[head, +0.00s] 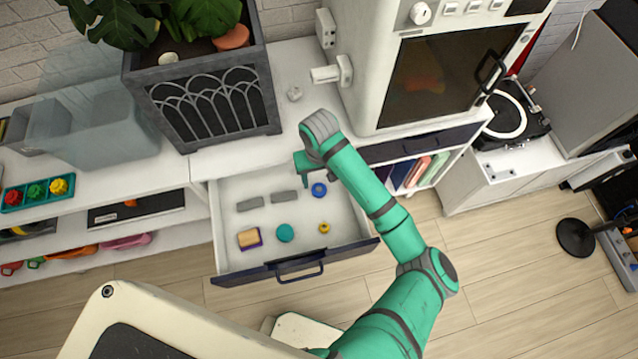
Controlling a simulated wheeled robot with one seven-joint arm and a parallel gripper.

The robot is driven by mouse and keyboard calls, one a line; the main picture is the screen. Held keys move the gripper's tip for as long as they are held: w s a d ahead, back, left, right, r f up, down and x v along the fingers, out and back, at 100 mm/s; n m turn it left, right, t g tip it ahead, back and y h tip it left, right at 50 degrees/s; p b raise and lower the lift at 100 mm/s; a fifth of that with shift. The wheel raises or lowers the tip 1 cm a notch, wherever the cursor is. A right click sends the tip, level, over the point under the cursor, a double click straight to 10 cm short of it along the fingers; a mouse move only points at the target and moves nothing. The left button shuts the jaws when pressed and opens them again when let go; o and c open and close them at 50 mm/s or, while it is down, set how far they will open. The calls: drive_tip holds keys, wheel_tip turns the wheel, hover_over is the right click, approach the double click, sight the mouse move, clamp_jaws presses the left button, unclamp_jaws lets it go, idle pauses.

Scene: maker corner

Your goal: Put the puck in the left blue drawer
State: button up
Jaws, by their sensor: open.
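The left blue drawer (248,276) is pulled out, with a dark blue front and a pale interior. A flat round teal disc (285,233), the thing most like a puck, lies inside it near the front. My gripper (309,182) is open above the drawer's back right part, near a blue ring (319,190) and apart from the disc. My wrist partly hides the drawer's back right corner. I cannot tell whether anything is between the fingers.
The drawer also holds grey blocks (284,196), a yellow ring (324,228) and a wood-and-purple block (249,239). A shut dark blue drawer (420,146) is to the right.

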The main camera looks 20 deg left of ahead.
drive_tip(key=shift+r, duration=2.65)
